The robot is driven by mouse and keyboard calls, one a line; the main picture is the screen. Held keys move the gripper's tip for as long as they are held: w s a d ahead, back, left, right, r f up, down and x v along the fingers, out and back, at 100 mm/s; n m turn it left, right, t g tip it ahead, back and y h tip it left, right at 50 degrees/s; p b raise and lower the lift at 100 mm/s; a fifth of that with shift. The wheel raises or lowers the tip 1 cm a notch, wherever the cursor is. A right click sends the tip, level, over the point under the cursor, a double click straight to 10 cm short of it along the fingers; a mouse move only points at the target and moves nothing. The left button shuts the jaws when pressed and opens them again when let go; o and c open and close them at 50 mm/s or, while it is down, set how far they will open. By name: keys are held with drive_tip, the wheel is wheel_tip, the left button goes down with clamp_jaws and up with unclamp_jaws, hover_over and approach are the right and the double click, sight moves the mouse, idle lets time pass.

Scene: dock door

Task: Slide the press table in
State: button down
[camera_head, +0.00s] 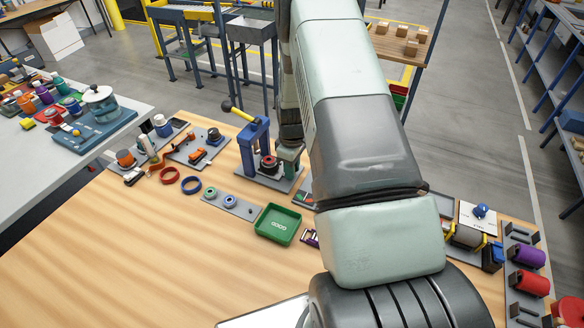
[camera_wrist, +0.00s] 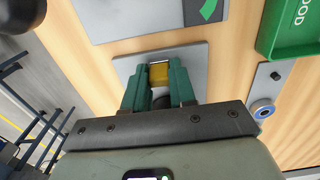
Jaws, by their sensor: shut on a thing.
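The press stands on a grey base plate (camera_head: 258,178) at the back of the wooden table, with a blue frame (camera_head: 249,140) and a black-knobbed yellow lever (camera_head: 240,114). A red and black round part (camera_head: 268,164) sits low beside the frame, apparently on the press table; the table itself is largely hidden. My gripper (camera_head: 289,158) is low at the press's right side. In the wrist view, my green fingers (camera_wrist: 159,88) are shut on a yellow grip (camera_wrist: 159,73), apparently the press table's, above the grey plate (camera_wrist: 194,58). The press frame is hidden there.
A green tray (camera_head: 262,232) and a grey strip with ringed parts (camera_head: 244,211) lie in front of the press. A motor-like assembly (camera_head: 468,233) stands right. The front left tabletop is clear.

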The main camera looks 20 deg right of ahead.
sight(278, 165)
drive_tip(key=shift+w+a, duration=1.7)
drive_tip(key=shift+w, duration=0.05)
drive_tip(key=c, duration=1)
unclamp_jaws()
drive_tip(key=shift+o, duration=0.4)
drive_tip(key=shift+r, duration=0.1)
wheel_tip(278, 165, up, 11)
drive_tip(key=shift+f, duration=0.2)
